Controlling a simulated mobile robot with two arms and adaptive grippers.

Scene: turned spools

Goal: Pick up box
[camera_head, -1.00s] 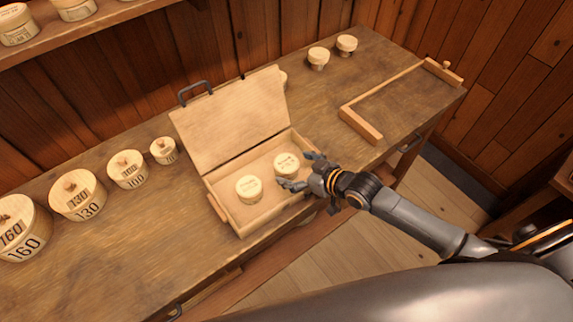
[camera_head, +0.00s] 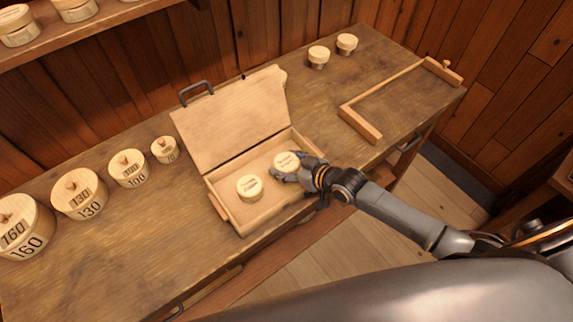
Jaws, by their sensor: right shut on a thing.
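An open wooden case (camera_head: 241,231) with a raised lid (camera_head: 232,120) and a dark handle stands on the workbench. Two small round pale boxes sit inside it. The left round box (camera_head: 249,187) stands apart from my gripper. The right round box (camera_head: 286,160) has my right gripper (camera_head: 286,172) at its near side, shut on it. The fingers hide its lower part. I cannot tell whether it is clear of the case floor. My left gripper is not in view.
Several numbered round boxes (camera_head: 80,193) line the workbench (camera_head: 120,250) at the left. Two small lidded jars (camera_head: 319,57) stand at the back. A wooden frame tool (camera_head: 361,122) lies at the right. A shelf (camera_head: 110,16) with jars is at upper left.

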